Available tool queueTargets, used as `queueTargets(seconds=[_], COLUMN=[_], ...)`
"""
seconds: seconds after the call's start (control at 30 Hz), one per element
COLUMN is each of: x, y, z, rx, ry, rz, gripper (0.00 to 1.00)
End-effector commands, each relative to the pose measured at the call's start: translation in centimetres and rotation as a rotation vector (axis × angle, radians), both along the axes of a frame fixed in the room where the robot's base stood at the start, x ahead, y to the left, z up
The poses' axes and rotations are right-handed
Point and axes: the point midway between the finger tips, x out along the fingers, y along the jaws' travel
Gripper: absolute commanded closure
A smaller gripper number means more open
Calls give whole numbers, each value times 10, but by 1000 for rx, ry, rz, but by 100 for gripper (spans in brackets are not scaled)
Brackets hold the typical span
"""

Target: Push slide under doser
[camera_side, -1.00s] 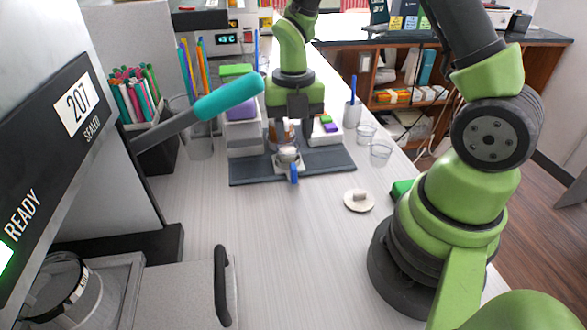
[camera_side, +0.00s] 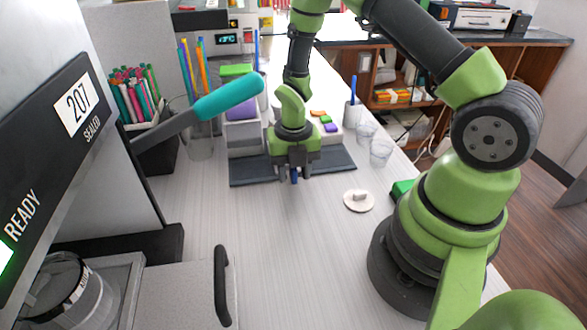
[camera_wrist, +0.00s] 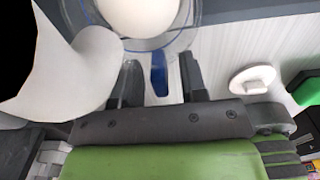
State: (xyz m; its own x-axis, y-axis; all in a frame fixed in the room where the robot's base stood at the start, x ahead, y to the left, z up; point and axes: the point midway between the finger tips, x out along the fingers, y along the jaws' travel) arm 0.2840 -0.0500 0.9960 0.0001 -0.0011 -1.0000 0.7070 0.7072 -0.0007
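The doser stands at the back middle of the counter in the side view, on a dark base plate (camera_side: 340,160). My gripper (camera_side: 294,174) is low at the plate's front edge and hides the cup holder behind it. The slide's blue handle (camera_side: 294,177) shows between the fingers. In the wrist view, my gripper (camera_wrist: 160,80) is open, with one dark finger on each side of the upright blue handle (camera_wrist: 158,74). Gaps show beside the handle, so it is not clamped. Beyond it is a clear round cup (camera_wrist: 150,38) with a white round content.
A white disc with a knob (camera_side: 359,201) lies on the counter to the right. Clear cups (camera_side: 381,152) stand at the back right. The sealer's teal-gripped lever (camera_side: 228,97) reaches in from the left. The counter in front of the base plate is clear.

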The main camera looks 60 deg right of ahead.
Motion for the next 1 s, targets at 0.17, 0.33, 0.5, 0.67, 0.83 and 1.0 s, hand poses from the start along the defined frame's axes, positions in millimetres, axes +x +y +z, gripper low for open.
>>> queueTargets(seconds=[0.17,0.33,0.5,0.67,0.83,1.0], x=[0,0,6,27,36,35], y=[0,0,5,25,35,34], z=[0,0,0,0,1,1], rx=[0,0,-1,-2,-1,-1], ry=[0,0,-2,-9,-10,-6], rz=[0,0,2,22,19,12], gripper=[81,100,100,100,100,100])
